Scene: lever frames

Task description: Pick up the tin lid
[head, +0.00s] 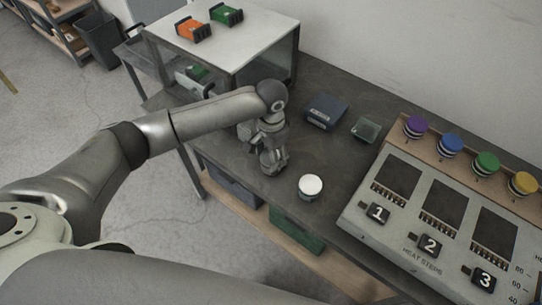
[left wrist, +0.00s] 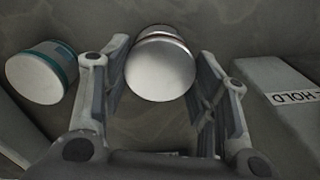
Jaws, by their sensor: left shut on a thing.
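My left gripper (head: 272,168) is low over the dark bench, left of a white-topped tin (head: 310,186). In the left wrist view my left gripper (left wrist: 160,100) is shut on a round, pale grey piece with a metal rim, which I take as the tin lid (left wrist: 160,70). The lid sits between the two fingers; in the head view the gripper hides it. The white-topped tin, with a teal band, also shows in the left wrist view (left wrist: 42,74), left of the fingers and apart from them. My right gripper is not in view.
A dark box with a label (head: 326,111) and a small glass dish (head: 366,129) stand behind the gripper. A panel numbered 1 to 3 (head: 408,225) fills the right, with coloured-topped jars behind it. A pale-topped cabinet (head: 245,45) stands at the back left.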

